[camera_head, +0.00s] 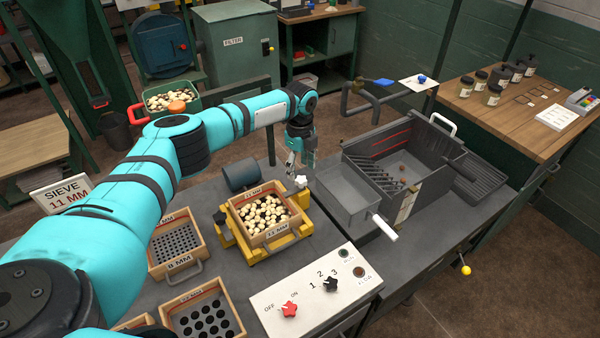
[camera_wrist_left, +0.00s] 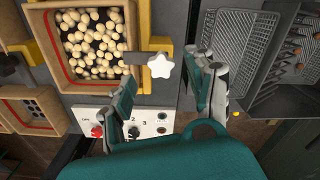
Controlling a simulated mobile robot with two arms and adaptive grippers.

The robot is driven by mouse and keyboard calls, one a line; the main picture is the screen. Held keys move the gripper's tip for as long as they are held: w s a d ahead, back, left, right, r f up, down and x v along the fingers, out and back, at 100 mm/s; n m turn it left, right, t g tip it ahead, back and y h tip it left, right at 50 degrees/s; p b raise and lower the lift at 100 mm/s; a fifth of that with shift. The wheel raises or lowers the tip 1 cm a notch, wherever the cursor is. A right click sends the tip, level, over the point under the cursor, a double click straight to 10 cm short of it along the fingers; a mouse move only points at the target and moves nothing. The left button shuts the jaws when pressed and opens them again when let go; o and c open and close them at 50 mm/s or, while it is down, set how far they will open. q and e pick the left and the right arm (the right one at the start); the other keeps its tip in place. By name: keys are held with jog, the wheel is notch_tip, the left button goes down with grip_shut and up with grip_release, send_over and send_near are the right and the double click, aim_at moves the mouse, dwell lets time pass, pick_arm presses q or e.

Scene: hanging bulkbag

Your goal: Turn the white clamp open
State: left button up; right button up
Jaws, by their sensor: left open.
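The white clamp (camera_head: 301,181) is a star-shaped knob at the right back corner of the yellow shaker frame (camera_head: 306,228). In the left wrist view the white clamp (camera_wrist_left: 160,66) shows face-on at the end of a dark bar. My left gripper (camera_head: 299,166) points down just above and behind it in the head view. In the left wrist view my left gripper (camera_wrist_left: 162,78) is open, with one finger on each side of the knob in the picture. I see no contact with it. My right gripper is not in view.
A wooden sieve (camera_head: 241,208) full of pale balls sits in the yellow frame. The control panel (camera_head: 306,315) with red and black knobs stands in front. A grey metal tray (camera_head: 343,190) is close on the right. More sieves (camera_head: 156,256) lie at left.

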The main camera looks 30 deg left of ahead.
aim_at(300, 178)
pick_arm(q)
notch_tip(300, 178, down, 3)
jog(key=shift+r, duration=0.2)
jog(key=shift+f, duration=0.8)
jog(key=c, duration=1.1)
jog(key=shift+c, duration=0.2)
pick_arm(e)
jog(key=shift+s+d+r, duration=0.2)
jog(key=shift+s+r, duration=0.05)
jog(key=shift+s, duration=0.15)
